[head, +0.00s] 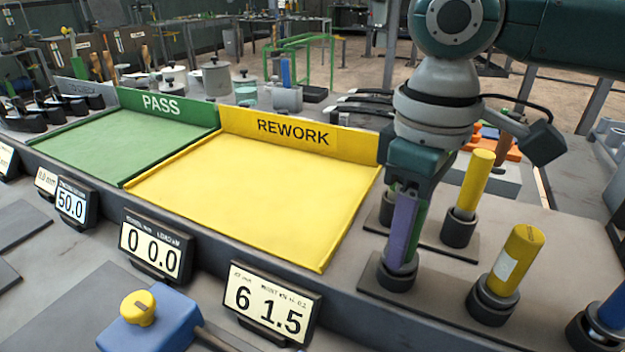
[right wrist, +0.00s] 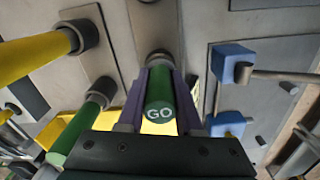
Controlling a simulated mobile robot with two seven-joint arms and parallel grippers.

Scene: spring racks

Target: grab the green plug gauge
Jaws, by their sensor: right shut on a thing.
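My right gripper (head: 405,225) points down over the rack on the right and is shut on a green plug gauge (head: 420,222), with purple fingers on its sides. In the right wrist view the gauge's top (right wrist: 160,110) reads GO between the two fingers (right wrist: 160,95). Its lower end is at a dark ring holder (head: 397,275); whether it is seated or slightly raised is hard to tell. A second green cylinder (right wrist: 76,136) stands in another holder in the right wrist view. My left gripper is not in view.
Yellow gauges (head: 475,180) (head: 517,260) and a blue one (head: 614,308) stand in holders close to the right gripper. The yellow REWORK tray (head: 255,190) and green PASS tray (head: 120,145) are empty. Number displays (head: 268,302) and a blue block (head: 150,325) line the front.

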